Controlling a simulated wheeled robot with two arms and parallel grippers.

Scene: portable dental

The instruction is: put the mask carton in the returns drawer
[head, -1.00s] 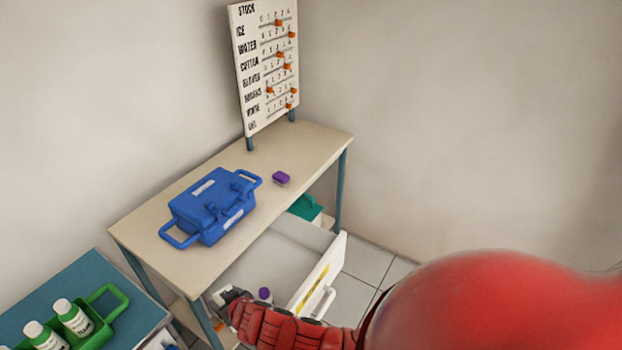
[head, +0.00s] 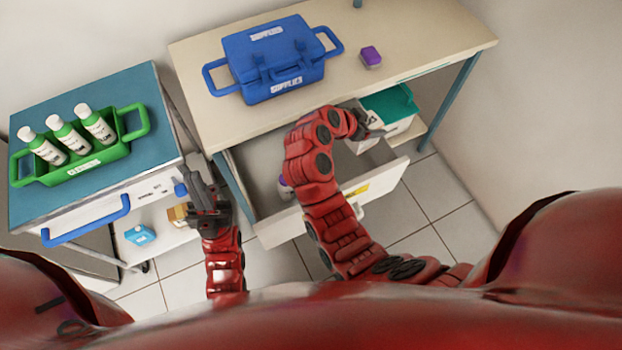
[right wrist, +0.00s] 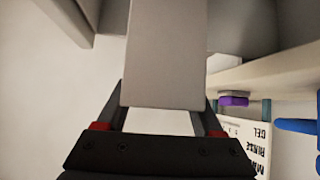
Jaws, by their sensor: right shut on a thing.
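The drawer (head: 258,165) under the beige table is pulled open; its front carries a yellow label too small to read. A bottle with a purple cap (head: 285,188) stands inside it, partly hidden by my right arm. My right gripper (head: 368,132) is above the drawer's right end. In the right wrist view it is shut on a plain pale grey box (right wrist: 165,55), apparently the mask carton; no print shows on it. The box shows only partly in the head view (head: 358,147). My left gripper (head: 205,190) is open and empty, between the blue-topped cart and the drawer.
A blue supplies case (head: 275,60) and a small purple-topped item (head: 370,57) are on the beige table (head: 430,30). A green caddy of bottles (head: 75,160) stands on the cart (head: 140,95) at left. Floor at right is clear.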

